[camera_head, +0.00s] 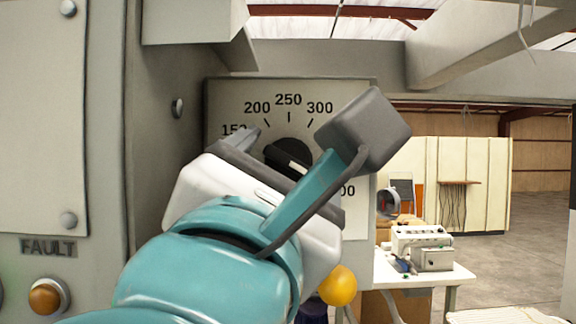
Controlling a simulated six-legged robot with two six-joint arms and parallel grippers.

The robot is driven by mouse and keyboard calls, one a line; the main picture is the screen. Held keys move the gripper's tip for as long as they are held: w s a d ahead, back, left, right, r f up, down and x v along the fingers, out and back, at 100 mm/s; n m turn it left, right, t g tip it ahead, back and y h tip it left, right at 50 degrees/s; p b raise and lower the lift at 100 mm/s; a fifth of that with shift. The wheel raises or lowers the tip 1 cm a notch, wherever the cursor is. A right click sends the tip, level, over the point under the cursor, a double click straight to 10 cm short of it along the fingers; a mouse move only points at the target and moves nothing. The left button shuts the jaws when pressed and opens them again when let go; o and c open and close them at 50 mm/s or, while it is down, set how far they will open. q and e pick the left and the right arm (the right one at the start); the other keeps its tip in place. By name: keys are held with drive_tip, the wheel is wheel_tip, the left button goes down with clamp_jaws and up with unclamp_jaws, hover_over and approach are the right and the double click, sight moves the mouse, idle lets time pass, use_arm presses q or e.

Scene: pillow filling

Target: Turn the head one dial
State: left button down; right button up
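The dial is a black round knob (288,152) with a pale pointer mark, on a light grey scale plate (350,92). The numbers 200, 250 and 300 read clearly above the knob; others are partly covered. The gripper body hides the lower part of the knob and plate. My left gripper is not in view.
A grey panel (40,110) with a FAULT label and an orange button (45,298) stands at left. A grey box (192,20) juts out above. A yellow ball-shaped part (338,285) is below the gripper. A white table (425,275) with a machine stands behind at right.

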drive_tip(key=shift+w, duration=0.15)
drive_tip(key=c, duration=0.5)
drive_tip(key=shift+d, duration=0.1)
drive_tip(key=shift+c, duration=1.2)
drive_tip(key=shift+f, duration=0.1)
